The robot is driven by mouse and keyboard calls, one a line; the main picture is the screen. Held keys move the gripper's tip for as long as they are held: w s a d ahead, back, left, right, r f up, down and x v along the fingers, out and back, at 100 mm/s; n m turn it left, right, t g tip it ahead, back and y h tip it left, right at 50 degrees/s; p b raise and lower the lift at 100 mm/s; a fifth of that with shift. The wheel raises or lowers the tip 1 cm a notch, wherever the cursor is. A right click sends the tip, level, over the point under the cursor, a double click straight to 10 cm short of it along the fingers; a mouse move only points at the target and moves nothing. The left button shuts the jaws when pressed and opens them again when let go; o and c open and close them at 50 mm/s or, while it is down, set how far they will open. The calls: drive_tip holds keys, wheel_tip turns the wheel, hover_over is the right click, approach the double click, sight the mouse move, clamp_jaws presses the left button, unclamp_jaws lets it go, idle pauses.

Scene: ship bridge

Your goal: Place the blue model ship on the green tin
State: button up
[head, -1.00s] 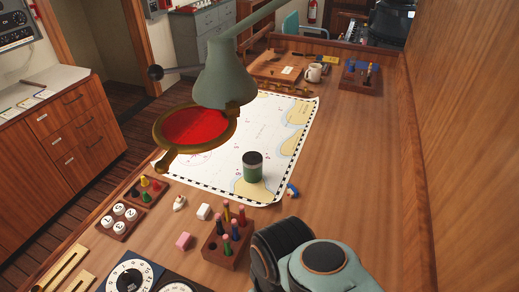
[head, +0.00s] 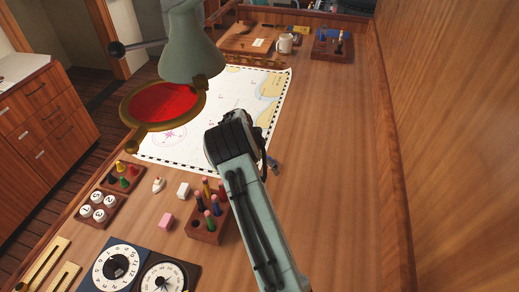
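A dark part that may be a fingertip shows close beside the blue piece. I cannot tell whether they touch or whether the fingers are open. The green tin is hidden behind my arm now; the earlier view shows it upright on the chart's near part, left of the blue piece.
A chart (head: 213,125) lies mid-table under a lamp (head: 190,45) with a red magnifier (head: 162,104). A peg block (head: 207,232), pink block (head: 166,221), white block (head: 184,190) and small white boat (head: 158,184) stand near left. The table's right side is clear.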

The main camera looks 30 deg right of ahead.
drive_tip(key=w+m, duration=0.1)
drive_tip(key=w+d+m+t, duration=0.1)
drive_tip(key=w, duration=0.1)
drive_tip(key=w+m, duration=0.1)
drive_tip(key=shift+w+d+r+h, duration=0.15)
drive_tip(key=shift+d+r+h, duration=0.25)
drive_tip(key=shift+w+d+f+m+t, duration=0.1)
drive_tip(key=shift+w+d+m+t, duration=0.1)
drive_tip(key=shift+m+t, duration=0.1)
drive_tip(key=x, duration=0.6)
drive_tip(key=shift+f, duration=0.2)
drive_tip(key=c, duration=1.2)
drive_tip(key=shift+a, duration=0.1)
